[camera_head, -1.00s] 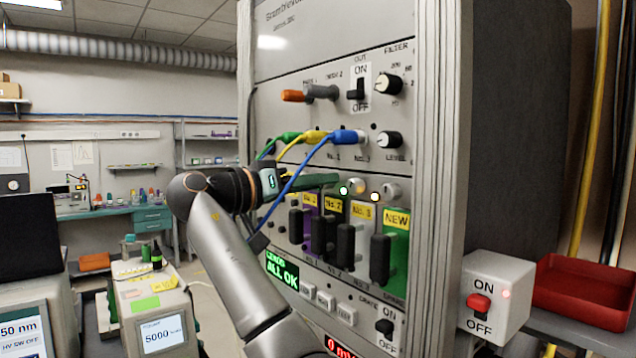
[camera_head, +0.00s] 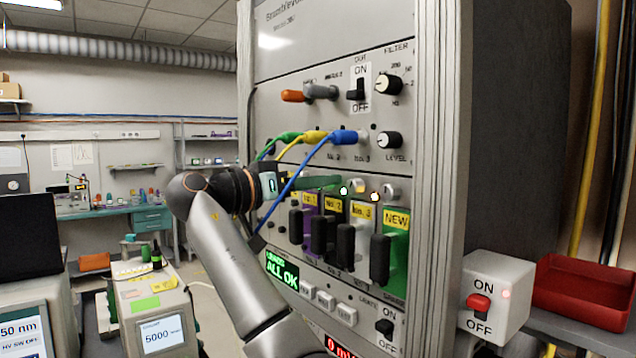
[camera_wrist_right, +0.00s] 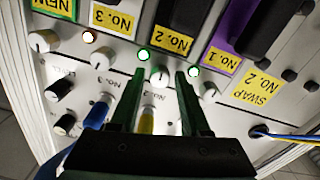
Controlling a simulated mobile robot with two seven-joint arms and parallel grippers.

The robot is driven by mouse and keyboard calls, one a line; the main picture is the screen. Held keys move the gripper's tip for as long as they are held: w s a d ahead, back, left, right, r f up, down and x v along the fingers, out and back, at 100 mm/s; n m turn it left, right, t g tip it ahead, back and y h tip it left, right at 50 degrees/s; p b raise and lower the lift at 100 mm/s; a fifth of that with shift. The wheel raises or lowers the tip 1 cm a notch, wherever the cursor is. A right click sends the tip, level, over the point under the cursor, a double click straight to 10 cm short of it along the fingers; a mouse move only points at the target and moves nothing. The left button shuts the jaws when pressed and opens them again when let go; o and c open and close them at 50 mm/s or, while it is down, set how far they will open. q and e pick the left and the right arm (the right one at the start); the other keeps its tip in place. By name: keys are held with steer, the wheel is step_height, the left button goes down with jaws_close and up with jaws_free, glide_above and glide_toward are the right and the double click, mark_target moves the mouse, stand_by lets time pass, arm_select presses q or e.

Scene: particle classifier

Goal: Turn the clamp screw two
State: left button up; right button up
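Clamp screw two is a small light knob (camera_wrist_right: 160,77) below the yellow No. 2 label (camera_wrist_right: 173,40) in the right wrist view, where the panel appears upside down. My right gripper (camera_wrist_right: 160,74) is open, with one green finger on each side of this knob and a small gap showing on both sides. In the head view my right gripper (camera_head: 325,183) reaches the panel from the left and hides this screw. The screw by No. 3 (camera_wrist_right: 101,58) and the one by No. 1 (camera_wrist_right: 207,92) stand on either side. My left gripper is not in view.
Green, yellow and blue cable plugs (camera_head: 345,136) sit just above my gripper in the head view. Black module handles (camera_head: 345,245) stick out below it. A lit LED (camera_wrist_right: 144,55) is close to the fingers. A switch box (camera_head: 497,295) and red tray (camera_head: 585,290) are at right.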

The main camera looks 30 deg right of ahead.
steer(key=shift+o, duration=0.9)
steer(key=a, duration=1.2)
steer(key=shift+s+a, duration=0.25)
steer(key=shift+s, duration=0.1)
